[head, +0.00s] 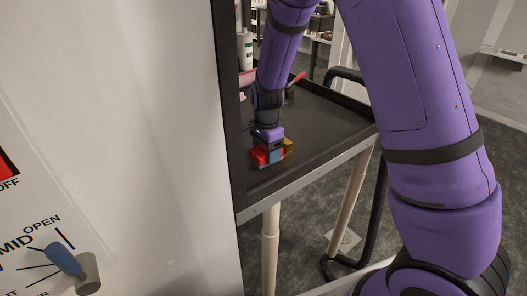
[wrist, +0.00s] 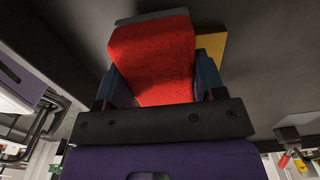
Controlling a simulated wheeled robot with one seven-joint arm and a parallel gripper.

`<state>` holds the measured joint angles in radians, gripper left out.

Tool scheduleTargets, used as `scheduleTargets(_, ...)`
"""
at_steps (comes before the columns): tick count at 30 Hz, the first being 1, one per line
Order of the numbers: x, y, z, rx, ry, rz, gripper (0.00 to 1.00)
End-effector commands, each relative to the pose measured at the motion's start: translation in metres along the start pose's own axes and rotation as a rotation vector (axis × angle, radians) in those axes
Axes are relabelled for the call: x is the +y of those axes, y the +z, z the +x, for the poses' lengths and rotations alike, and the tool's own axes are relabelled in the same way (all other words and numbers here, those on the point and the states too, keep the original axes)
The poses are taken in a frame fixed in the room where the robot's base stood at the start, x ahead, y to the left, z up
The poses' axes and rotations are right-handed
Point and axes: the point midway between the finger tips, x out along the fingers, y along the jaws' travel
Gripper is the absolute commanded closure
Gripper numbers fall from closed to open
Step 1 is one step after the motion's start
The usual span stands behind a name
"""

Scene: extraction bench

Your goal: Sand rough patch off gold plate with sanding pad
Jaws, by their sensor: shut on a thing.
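A red sanding pad (head: 258,157) with a grey layer at its far end is held between the blue fingers of my gripper (head: 268,156). The red pad (wrist: 152,60) fills the space between the fingers in the wrist view. The gold plate (head: 288,145) lies on the dark bench top, just behind and right of the pad. A yellow corner of the plate (wrist: 212,46) shows beside the pad in the wrist view. The pad and gripper hide much of the plate. I cannot make out the rough patch, or tell whether the pad touches the plate.
The dark bench top (head: 325,128) has a raised rim and is clear to the right of the plate. A white bottle (head: 246,52) and a red-handled item (head: 298,78) stand farther back. A large white panel (head: 150,110) blocks the left side.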

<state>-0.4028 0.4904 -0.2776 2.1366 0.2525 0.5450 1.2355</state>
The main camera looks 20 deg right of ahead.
Motion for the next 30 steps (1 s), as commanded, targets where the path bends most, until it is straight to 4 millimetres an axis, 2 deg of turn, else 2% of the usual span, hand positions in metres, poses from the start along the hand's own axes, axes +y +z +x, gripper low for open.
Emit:
scheduleTargets(12,0.000,-0.016,0.001,0.000,0.000,0.000,0.56)
scheduleTargets(30,0.000,0.012,0.002,-0.001,0.001,-0.003,0.56)
